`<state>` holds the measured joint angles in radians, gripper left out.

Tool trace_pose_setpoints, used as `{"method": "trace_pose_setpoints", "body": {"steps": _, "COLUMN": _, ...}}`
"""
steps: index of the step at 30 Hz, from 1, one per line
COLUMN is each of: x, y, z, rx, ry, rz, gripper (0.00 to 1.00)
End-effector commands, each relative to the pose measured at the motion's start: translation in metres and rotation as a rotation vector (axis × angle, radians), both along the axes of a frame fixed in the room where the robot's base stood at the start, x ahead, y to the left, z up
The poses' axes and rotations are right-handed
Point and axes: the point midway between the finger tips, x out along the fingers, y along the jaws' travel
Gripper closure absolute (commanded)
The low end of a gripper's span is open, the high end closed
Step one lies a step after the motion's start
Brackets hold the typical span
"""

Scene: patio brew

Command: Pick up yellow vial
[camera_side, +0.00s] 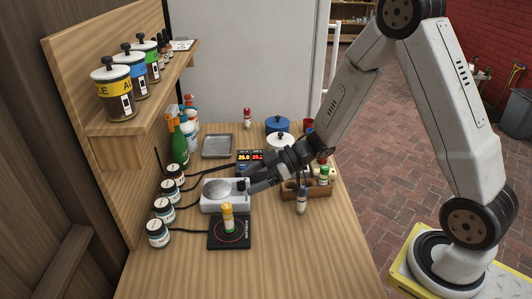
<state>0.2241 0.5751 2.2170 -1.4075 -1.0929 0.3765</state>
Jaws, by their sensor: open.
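The yellow vial (228,218) has a yellow cap and stands upright on a black square plate (217,241) with a red ring, near the front of the wooden table. My gripper (246,184) is open and empty. It is behind the vial and slightly right of it in the picture, over the right part of a white device with a round metal plate (216,188). The gripper and the vial look apart. The exact height of the fingertips over the device is hard to tell.
A wooden rack (318,191) with vials stands right of my gripper, and a blue-capped vial (301,200) stands before it. A display (250,156) and grey tray (218,147) are behind. The table front (290,265) is clear.

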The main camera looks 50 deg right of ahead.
Motion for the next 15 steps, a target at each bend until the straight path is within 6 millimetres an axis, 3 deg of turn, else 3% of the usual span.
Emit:
{"method": "trace_pose_setpoints", "body": {"steps": 6, "x": 0.000, "y": 0.000, "z": -0.033, "rx": 0.001, "ry": 0.002, "rz": -0.001, "gripper": 0.20}}
{"method": "trace_pose_setpoints", "body": {"steps": 15, "x": 0.001, "y": 0.000, "z": -0.051, "rx": -0.001, "ry": -0.002, "rz": -0.001, "gripper": 0.20}}
